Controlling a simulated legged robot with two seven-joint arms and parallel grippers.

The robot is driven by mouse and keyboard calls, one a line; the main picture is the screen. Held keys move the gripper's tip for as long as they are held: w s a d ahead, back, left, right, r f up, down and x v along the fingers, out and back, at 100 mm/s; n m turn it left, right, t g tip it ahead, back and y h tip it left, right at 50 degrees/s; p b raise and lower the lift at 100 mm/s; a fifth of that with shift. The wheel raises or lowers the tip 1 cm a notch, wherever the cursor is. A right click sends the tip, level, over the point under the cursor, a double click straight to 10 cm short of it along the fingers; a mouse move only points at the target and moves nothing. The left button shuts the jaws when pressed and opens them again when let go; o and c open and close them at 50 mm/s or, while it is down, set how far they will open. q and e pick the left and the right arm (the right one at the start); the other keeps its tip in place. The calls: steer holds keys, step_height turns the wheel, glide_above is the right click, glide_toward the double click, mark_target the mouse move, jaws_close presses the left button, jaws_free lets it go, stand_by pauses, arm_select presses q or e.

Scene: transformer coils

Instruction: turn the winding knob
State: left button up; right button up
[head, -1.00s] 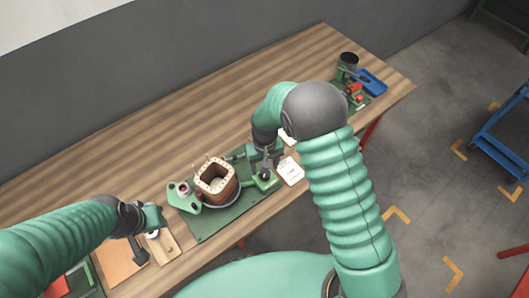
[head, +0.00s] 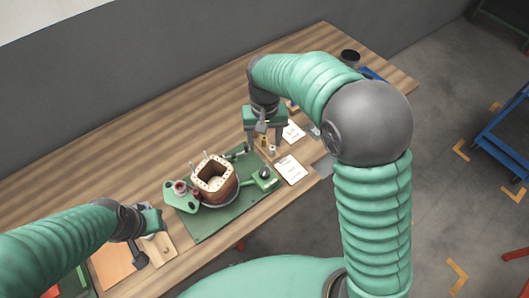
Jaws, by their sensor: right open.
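The winding fixture stands on a green mat (head: 226,222). It carries a brown coil (head: 214,188) with a pale top flange and upright pins. A dark round knob (head: 265,173), which looks like the winding knob, sits on the green block at the fixture's right end. My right gripper (head: 263,146) points down with its fingers apart, behind and above the knob and not touching it. Small brass and grey parts show between or behind its fingers. My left gripper (head: 145,240) is over a small wooden block (head: 162,246) at the front left; its jaws are unclear.
White cards (head: 291,170) lie right of the mat. An orange-brown sheet (head: 112,262) lies at the front left. A black cup (head: 350,57) and a blue tray (head: 370,74) stand at the far right, partly behind my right arm. The table's back left is clear.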

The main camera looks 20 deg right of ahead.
steer(key=f+m+b, duration=0.2)
steer(key=p, duration=0.2)
glide_toward(265, 171)
step_height(265, 171, down, 9)
arm_select(q)
steer(key=x, duration=0.2)
steer(key=shift+s+f, duration=0.2)
steer(key=shift+f, duration=0.3)
